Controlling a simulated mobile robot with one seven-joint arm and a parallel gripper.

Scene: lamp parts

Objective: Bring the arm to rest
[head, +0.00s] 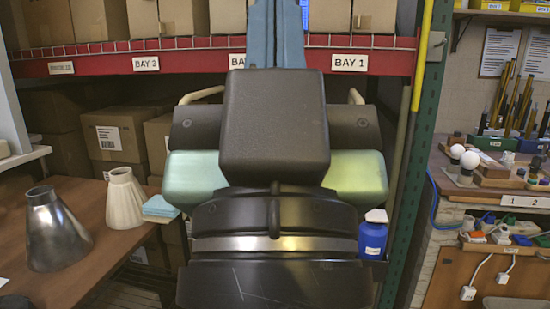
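A silver metal lamp shade (58,232) stands upright, narrow end up, on the brown table (75,285) at the left of the head view. A cream, ribbed lamp shade (125,200) stands upright behind it to the right. A folded light-blue cloth or sponge (160,207) lies at the table's right edge. Large dark parts with pale green sides fill the middle of the view; they look like my own arm links. My gripper cannot be made out, so its fingers and anything in them are hidden from me.
A red shelf beam (200,59) with bay labels and cardboard boxes (115,135) stands behind. A blue bottle (373,240) is right of the dark parts, near a green post (420,150). A right-hand bench holds white bulbs (468,160) and small parts.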

